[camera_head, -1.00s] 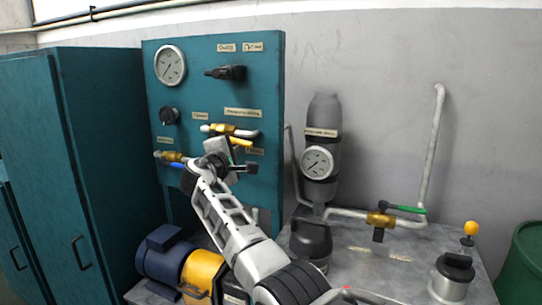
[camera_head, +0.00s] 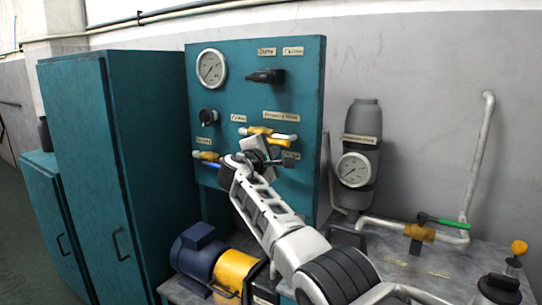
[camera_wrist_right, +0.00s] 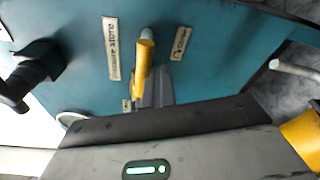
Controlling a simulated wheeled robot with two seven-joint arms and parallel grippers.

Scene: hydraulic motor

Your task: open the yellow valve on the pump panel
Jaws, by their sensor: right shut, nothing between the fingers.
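The teal pump panel (camera_head: 300,95) stands upright at the middle of the head view. The yellow valve (camera_head: 258,131) sits on its lower part, a brass-yellow body with a yellow handle and pale pipe ends. In the right wrist view the yellow handle (camera_wrist_right: 143,65) shows in front of the panel, near the top middle. My right gripper (camera_head: 275,152) is shut and empty just below and in front of the valve, partly covering it. I cannot tell whether it touches the handle. My left gripper is not in view.
A second brass valve (camera_head: 207,156) is lower left on the panel. A gauge (camera_head: 211,68) and black knobs are above. A blue and yellow motor (camera_head: 200,257) stands below. A green-handled valve (camera_head: 418,232) is at right. Teal cabinets (camera_head: 95,170) stand at left.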

